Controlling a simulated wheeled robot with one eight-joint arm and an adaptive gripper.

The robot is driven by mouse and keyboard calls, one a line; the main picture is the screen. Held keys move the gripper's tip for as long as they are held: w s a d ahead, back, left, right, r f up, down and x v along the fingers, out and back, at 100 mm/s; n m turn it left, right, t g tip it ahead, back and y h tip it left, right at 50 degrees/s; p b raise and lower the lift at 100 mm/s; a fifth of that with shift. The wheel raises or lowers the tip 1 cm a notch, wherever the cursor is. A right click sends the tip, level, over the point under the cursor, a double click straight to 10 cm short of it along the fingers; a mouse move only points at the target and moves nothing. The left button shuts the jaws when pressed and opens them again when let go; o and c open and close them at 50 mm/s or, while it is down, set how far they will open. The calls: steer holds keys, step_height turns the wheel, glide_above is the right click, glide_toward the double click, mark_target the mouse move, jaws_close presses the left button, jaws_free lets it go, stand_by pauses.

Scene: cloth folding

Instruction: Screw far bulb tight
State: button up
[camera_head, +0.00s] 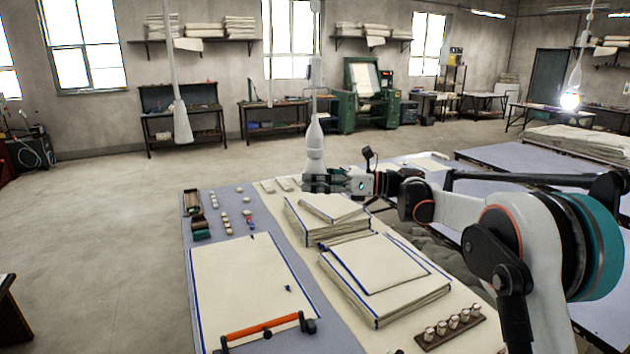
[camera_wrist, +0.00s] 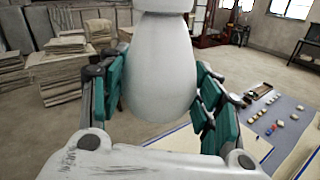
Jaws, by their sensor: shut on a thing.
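A white hanging lamp (camera_head: 314,140) comes down in the middle of the head view, with its pale unlit lower end at my gripper (camera_head: 318,183). In the wrist view, the smooth white pear-shaped bulb (camera_wrist: 160,75) stands between the teal finger pads of my gripper (camera_wrist: 163,97). My gripper is shut on this bulb, with one pad on each side. A white collar (camera_wrist: 163,5) shows above it. The bulb's thread is hidden. A second hanging lamp (camera_head: 180,118) at the left is unlit. A third lamp (camera_head: 570,100) at the far right glows.
Below is a table with stacked cream cloths (camera_head: 385,270), a flat cloth (camera_head: 240,280) with an orange-handled bar (camera_head: 262,328), a rack of small knobs (camera_head: 450,328) and several small blocks (camera_head: 225,217). Open floor (camera_head: 90,240) lies left. Cloth stacks (camera_wrist: 65,55) show in the wrist view.

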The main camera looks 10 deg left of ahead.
steer(key=o, duration=1)
steer(key=shift+o, duration=0.2)
steer(key=w+d, duration=0.1)
steer(key=d, duration=1.1)
